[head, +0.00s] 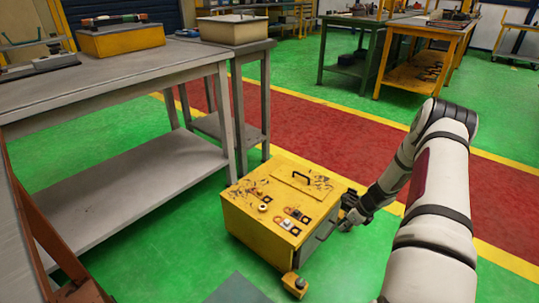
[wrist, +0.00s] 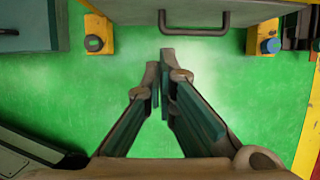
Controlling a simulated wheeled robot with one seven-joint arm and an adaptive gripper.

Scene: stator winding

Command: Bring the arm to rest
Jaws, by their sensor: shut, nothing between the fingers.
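My arm (head: 436,195) comes in from the lower right of the head view and bends down to the left. My gripper (wrist: 160,70) points at the green floor in the wrist view, its two fingers together with nothing between them. In the head view the gripper (head: 350,212) is small and dark, right beside the side of a yellow machine box (head: 254,195). I cannot tell from the head view whether it touches the box. A dark handle (wrist: 190,30) shows just beyond the fingertips in the wrist view.
A grey workbench (head: 95,85) stands at left, with a yellow case (head: 120,40) on it. A smaller grey table (head: 238,45) adjoins it. A red floor lane (head: 320,125) with yellow borders runs behind the box. Further benches (head: 420,60) stand at the back. Green floor is open behind the lane.

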